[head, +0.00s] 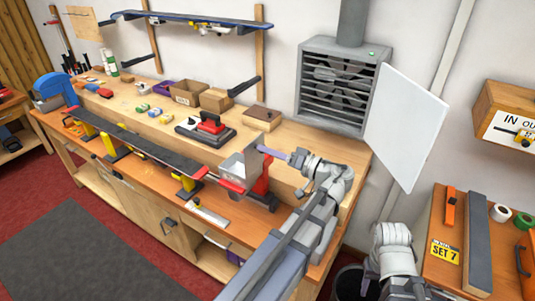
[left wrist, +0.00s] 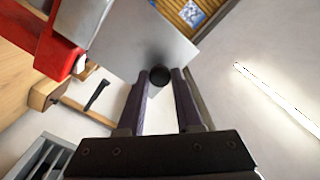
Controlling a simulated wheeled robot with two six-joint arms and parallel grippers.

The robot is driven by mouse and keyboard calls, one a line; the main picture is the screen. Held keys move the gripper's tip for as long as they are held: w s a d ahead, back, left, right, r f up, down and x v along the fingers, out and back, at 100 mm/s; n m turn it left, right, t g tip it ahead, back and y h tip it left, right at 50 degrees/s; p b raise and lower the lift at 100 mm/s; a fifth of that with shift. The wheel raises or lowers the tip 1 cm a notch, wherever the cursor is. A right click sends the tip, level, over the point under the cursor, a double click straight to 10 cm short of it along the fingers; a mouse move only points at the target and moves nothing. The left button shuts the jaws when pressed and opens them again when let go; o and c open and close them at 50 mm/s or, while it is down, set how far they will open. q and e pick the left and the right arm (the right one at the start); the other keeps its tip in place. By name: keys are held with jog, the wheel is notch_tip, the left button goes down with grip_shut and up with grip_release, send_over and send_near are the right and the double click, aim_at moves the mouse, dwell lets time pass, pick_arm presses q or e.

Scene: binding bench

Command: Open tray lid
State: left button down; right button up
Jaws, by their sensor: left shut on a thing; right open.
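The tray lid shows as a flat grey metal plate (head: 252,165), tilted steeply up at the right end of the long bench. In the left wrist view the plate (left wrist: 140,40) has a round black knob (left wrist: 158,76) at its lower edge. My left gripper (head: 268,152) reaches in from the right of the plate. Its purple fingers (left wrist: 160,85) are shut on the knob. A grey box-like part stands beside the plate, by a red stand (head: 262,185); the tray's inside is hidden. Only links of my right arm show at the lower right; its fingers are out of view.
A long dark ski (head: 140,145) lies on yellow supports left of the plate. A red-handled tool (head: 210,125) and cardboard boxes (head: 214,100) stand behind. A heater fan (head: 340,85) and a hanging white panel (head: 402,125) are at the wall. A side table (head: 440,225) is at right.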

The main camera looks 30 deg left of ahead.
pick_arm(q)
jog(key=c, duration=0.6)
grip_release()
jog(key=shift+d, duration=0.1)
jog(key=d, duration=0.7)
jog(key=shift+s+d, duration=0.15)
jog(key=shift+d, duration=0.2)
